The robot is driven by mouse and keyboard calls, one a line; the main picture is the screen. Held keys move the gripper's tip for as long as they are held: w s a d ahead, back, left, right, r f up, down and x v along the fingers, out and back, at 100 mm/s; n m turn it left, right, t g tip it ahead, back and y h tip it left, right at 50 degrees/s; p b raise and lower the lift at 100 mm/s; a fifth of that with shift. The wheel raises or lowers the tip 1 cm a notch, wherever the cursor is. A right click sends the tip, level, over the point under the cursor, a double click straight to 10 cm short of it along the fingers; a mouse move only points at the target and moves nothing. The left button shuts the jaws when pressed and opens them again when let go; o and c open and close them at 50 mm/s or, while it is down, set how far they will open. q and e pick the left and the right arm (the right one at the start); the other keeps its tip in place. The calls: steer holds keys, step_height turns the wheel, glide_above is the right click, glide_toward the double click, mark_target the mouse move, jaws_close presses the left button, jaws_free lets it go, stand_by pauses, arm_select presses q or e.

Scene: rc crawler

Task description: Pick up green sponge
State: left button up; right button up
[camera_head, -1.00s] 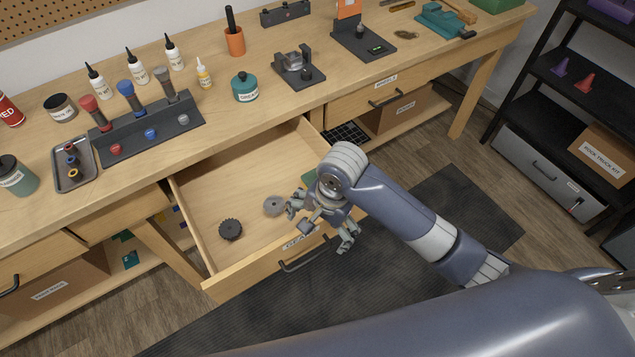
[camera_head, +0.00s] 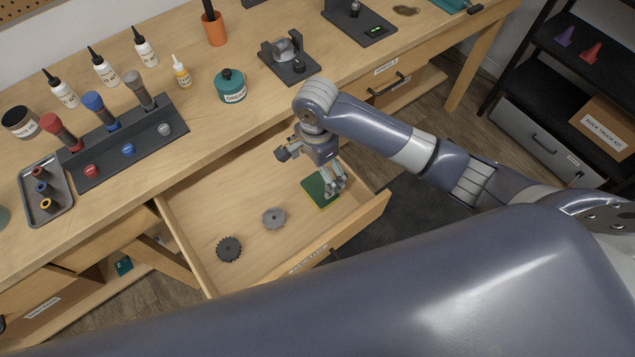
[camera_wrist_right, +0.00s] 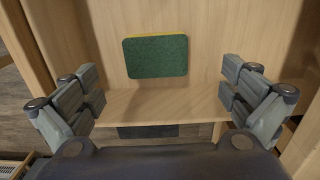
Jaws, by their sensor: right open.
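The green sponge (camera_head: 318,193) lies flat on the floor of the open drawer, toward its right end, partly covered by my right gripper in the head view. In the right wrist view the sponge (camera_wrist_right: 155,57) shows its dark green face and a thin yellow edge, ahead of and between the fingers. My right gripper (camera_head: 312,168) is over the drawer near the sponge. In the right wrist view its fingers (camera_wrist_right: 168,100) are wide apart with nothing between them, and the sponge looks apart from them. My left gripper is not in view.
The open drawer (camera_head: 375,210) has raised walls around the sponge. A dark gear (camera_head: 229,249) and a grey gear (camera_head: 273,218) lie left of it. Above is the workbench top (camera_head: 215,130) with bottles, a tool rack (camera_head: 130,150) and a teal jar (camera_head: 231,88).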

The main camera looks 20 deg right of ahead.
mark_target(320, 189)
steer(key=f, duration=0.2)
steer(key=shift+s+d+f, duration=0.1)
steer(key=shift+s+f, duration=0.15)
steer(key=shift+f, duration=0.5)
steer(key=f, duration=0.3)
steer(key=f+p, duration=0.1)
steer(key=shift+d+f, duration=0.3)
steer(key=c, duration=0.4)
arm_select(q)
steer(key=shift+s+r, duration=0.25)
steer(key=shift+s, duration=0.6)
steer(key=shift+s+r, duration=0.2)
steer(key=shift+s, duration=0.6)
arm_select(e)
steer(key=c, duration=0.3)
